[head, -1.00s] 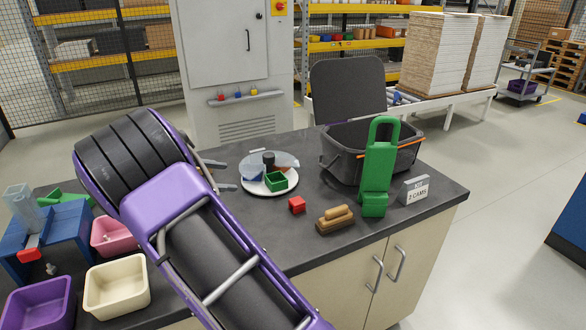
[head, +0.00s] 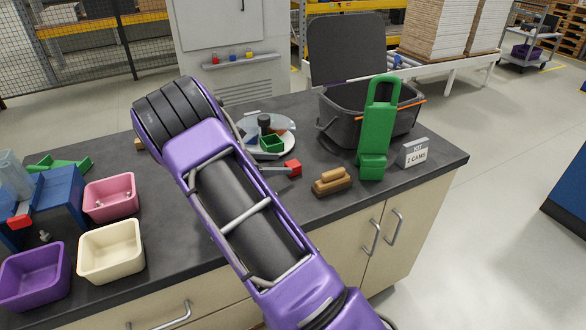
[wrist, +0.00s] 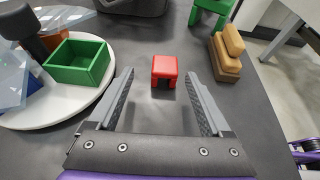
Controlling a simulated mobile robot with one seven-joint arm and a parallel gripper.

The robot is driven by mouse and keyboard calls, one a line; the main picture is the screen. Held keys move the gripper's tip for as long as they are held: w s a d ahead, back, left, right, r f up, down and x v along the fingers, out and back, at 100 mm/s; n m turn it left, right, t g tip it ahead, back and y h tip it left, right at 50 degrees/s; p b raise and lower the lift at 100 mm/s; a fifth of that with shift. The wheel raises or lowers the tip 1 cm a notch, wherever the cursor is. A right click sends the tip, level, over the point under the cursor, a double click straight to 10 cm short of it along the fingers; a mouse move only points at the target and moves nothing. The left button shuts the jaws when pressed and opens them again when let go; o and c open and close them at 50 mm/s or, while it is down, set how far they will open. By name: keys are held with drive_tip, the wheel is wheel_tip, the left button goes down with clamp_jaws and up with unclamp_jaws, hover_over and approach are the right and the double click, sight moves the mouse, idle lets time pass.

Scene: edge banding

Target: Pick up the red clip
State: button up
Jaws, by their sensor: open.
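The red clip (wrist: 165,68) is a small block with a dark notch in its near face, lying on the dark worktop. In the head view the red clip (head: 293,168) lies between the round white tray and a brown stepped block. My gripper (wrist: 159,80) is open and low over the worktop. In the wrist view the clip appears between the two fingertips, with a gap on each side; how far it lies inside the jaws is hard to tell. In the head view my arm hides most of the gripper; one grey finger shows just left of the clip.
The white tray (wrist: 45,118) with a green box (wrist: 78,62) is close left of my gripper. The brown block (wrist: 225,55) is to the right. A green stand (head: 375,130), a sign (head: 413,153) and a dark open bin (head: 340,130) stand beyond. Several coloured bins sit at left.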

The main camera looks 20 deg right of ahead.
sight(287, 165)
drive_tip(key=x, duration=0.5)
drive_tip(key=shift+s+d+f+b, duration=0.15)
drive_tip(key=shift+s+b, duration=0.2)
drive_tip(key=shift+b, duration=0.05)
clamp_jaws()
